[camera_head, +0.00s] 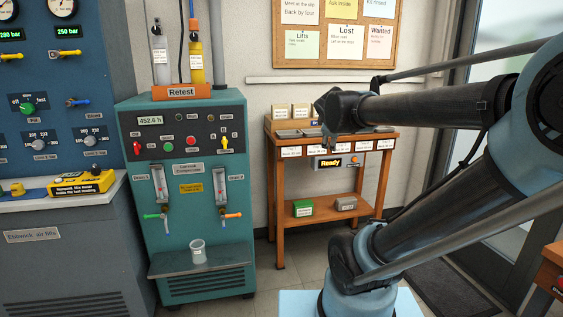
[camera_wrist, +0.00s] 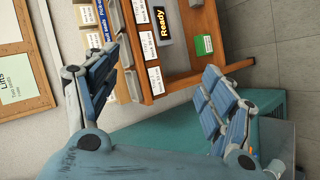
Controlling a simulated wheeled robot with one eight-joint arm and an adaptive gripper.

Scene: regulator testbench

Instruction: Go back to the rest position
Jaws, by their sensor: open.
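My gripper shows in the wrist view (camera_wrist: 160,98), its two blue padded fingers spread wide apart with nothing between them. In the head view my dark arm reaches in from the right and ends in front of the wooden stand (camera_head: 327,145); the gripper's fingers cannot be made out there. In the wrist view the scene is turned on its side, and the same wooden stand (camera_wrist: 205,80) lies beyond the open fingers. The fingers touch nothing that I can see.
A teal test cabinet (camera_head: 190,250) with a beaker (camera_head: 198,251) on its ledge stands left of the stand. A blue gauge panel (camera_head: 50,130) is at far left. The stand's lower shelf holds a green box (camera_head: 303,208) and a grey box (camera_head: 346,203). Floor between is clear.

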